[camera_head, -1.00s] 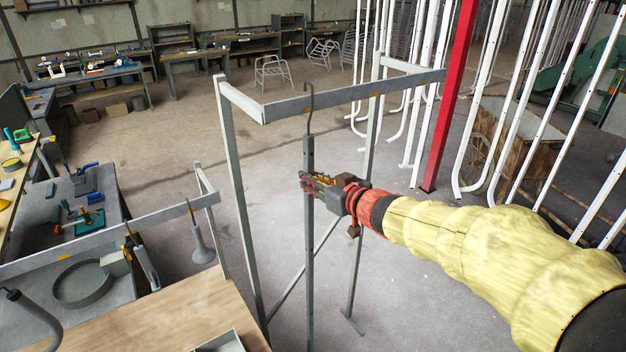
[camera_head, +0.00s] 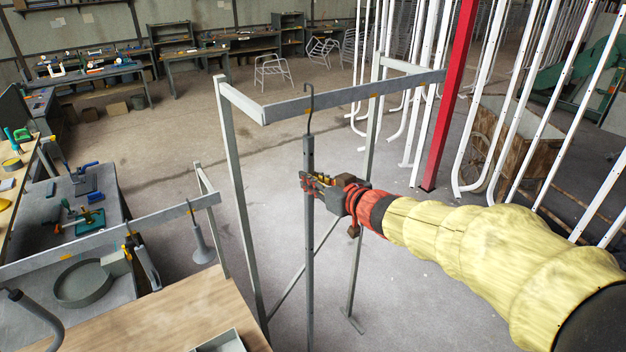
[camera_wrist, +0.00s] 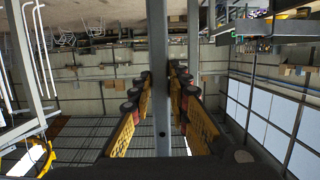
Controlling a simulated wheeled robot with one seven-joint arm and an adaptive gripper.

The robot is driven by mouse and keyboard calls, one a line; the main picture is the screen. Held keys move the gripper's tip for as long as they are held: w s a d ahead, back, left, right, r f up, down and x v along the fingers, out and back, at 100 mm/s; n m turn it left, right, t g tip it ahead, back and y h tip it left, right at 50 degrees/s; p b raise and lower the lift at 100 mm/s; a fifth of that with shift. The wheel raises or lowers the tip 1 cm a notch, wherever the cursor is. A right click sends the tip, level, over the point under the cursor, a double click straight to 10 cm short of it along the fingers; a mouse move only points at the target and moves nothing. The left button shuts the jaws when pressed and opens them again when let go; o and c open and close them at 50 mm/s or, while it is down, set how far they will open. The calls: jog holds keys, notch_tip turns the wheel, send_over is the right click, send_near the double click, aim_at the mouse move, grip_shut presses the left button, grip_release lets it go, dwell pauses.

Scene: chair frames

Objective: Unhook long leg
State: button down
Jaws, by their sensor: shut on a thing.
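The long leg (camera_head: 309,255) is a thin grey bar hanging upright below a dark hook (camera_head: 308,97) on the rail of a grey metal frame (camera_head: 350,95). The hook still passes over the rail, and the top of the leg is just below it. My gripper (camera_head: 310,184) comes from the right and is shut on the leg in its upper part. In the wrist view the leg (camera_wrist: 158,60) runs between the two yellow-and-black fingers (camera_wrist: 158,100). The fingers hide a short stretch of the leg in the head view.
A wooden bench top (camera_head: 180,312) with a grey tray stands at the lower left. A lower rail (camera_head: 110,232) with a hanging funnel-shaped tool (camera_head: 200,240) is left of the frame. A red post (camera_head: 449,95) and several white bent tubes stand at the right.

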jog(key=shift+s+r, duration=0.1)
jog(key=shift+r, duration=0.05)
jog(key=shift+s+d+p, duration=0.4)
jog(key=shift+s+d, duration=0.4)
jog(key=shift+s, duration=0.35)
